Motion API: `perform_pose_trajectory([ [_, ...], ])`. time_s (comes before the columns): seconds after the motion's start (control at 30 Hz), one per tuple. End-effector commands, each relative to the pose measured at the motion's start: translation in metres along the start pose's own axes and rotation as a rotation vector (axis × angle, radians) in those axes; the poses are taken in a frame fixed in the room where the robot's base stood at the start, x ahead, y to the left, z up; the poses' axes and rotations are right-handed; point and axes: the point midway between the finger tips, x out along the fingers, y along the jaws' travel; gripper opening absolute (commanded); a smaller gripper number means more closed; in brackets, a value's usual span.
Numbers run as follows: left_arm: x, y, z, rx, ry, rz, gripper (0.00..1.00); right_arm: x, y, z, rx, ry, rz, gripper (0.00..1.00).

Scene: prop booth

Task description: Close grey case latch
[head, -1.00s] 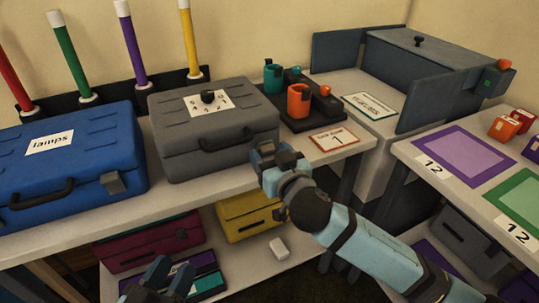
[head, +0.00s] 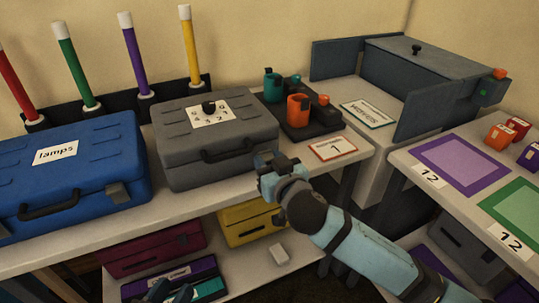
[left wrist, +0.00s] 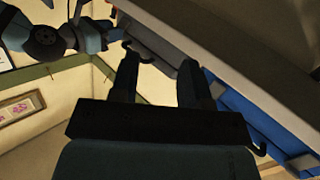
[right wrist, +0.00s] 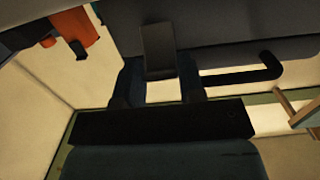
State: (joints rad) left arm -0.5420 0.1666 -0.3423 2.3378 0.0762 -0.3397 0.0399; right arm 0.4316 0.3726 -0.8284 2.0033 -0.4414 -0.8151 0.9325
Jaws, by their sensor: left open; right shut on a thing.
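The grey case (head: 215,163) stands closed on the upper shelf, with a dial on its lid and a dark handle in front. My right gripper (head: 268,162) is at the front right corner of this case. In the right wrist view its fingers (right wrist: 158,85) are shut on the grey latch (right wrist: 159,45), a small flat tab against the case's front. In the head view the gripper hides the latch. I cannot tell whether the latch is fully down. My left gripper (head: 170,291) is open and empty, low at the bottom edge; its spread fingers (left wrist: 160,80) show in the left wrist view.
A blue case (head: 75,180) labelled lamps stands left of the grey case. A dark tray (head: 318,128) with teal and orange cups is to its right, by a card (head: 333,149).

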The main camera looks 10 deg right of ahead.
Motion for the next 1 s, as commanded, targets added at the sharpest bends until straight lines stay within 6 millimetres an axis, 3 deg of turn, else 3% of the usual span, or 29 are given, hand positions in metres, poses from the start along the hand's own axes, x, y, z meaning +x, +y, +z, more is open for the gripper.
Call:
perform_pose_trajectory([
  [0.03, -0.005, -0.005, 0.005, 0.007, -0.073, -0.025, 0.43, 0.0, 0.001, -0.01, 0.001, -0.021, 0.003, 0.12],
  [0.23, -0.023, -0.024, 0.039, 0.034, -0.285, -0.092, 0.43, 0.002, 0.001, -0.015, 0.001, -0.101, 0.003, 0.12],
  [0.9, -0.032, -0.033, 0.053, 0.059, -0.378, -0.124, 0.43, 0.004, 0.001, -0.01, 0.0, -0.186, 0.001, 0.12],
  [0.93, -0.032, -0.033, 0.053, 0.059, -0.378, -0.124, 0.43, 0.004, 0.001, -0.01, 0.0, -0.186, 0.001, 0.43],
  [1.0, -0.032, -0.033, 0.053, 0.059, -0.378, -0.125, 0.43, 0.004, 0.001, -0.01, 0.0, -0.186, 0.001, 0.59],
])
